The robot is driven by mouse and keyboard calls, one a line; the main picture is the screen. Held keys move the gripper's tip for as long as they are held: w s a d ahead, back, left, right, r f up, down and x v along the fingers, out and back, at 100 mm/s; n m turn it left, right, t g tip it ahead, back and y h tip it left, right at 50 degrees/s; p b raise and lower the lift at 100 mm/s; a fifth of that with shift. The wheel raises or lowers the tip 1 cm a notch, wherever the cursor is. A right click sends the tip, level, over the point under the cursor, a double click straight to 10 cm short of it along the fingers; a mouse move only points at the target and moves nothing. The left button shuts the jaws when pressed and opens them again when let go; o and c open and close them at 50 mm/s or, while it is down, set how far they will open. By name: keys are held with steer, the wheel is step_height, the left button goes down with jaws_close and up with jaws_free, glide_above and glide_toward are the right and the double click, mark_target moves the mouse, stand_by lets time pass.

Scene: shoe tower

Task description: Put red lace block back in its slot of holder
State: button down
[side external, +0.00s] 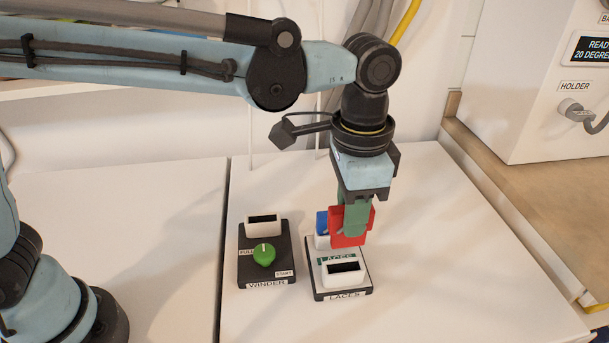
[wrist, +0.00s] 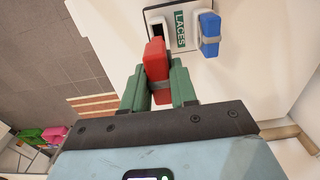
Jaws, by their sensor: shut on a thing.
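My gripper (side external: 354,215), with green fingers, is shut on the red lace block (side external: 346,238) and points down. In the wrist view the red block (wrist: 156,60) sits between the two fingertips (wrist: 158,80). The dark holder (side external: 320,293) labelled LACES stands below. Its white front slot (side external: 343,270) shows a dark, empty opening. The blue block (side external: 321,222) is in the other white slot, behind and left of the red block. In the wrist view the empty slot (wrist: 157,31) lies just beyond the red block's end, and the blue block (wrist: 210,27) is to its right. The block's exact height above the holder is unclear.
A dark WINDER box (side external: 250,268) with a green knob (side external: 264,255) and a white slotted piece (side external: 263,225) stands to the left of the holder. The white table (side external: 440,270) is clear to the right. A raised wooden ledge (side external: 530,180) runs along the right.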

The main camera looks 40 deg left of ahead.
mark_target(347, 244)
steer(key=shift+f, duration=2.15)
steer(key=shift+f, duration=2.25)
steer(key=c, duration=0.8)
jaws_free()
step_height(347, 244, up, 12)
steer(key=shift+r, duration=0.1)
steer(key=s+a+f+n+t, duration=0.2)
steer(key=a+n+t, duration=0.1)
steer(key=a, duration=1)
steer(key=s+a+f+n+t, duration=0.3)
steer(key=a+n, duration=0.3)
steer(key=a, duration=0.7)
steer(key=shift+s+t, duration=0.2)
steer(key=shift+t, duration=0.4)
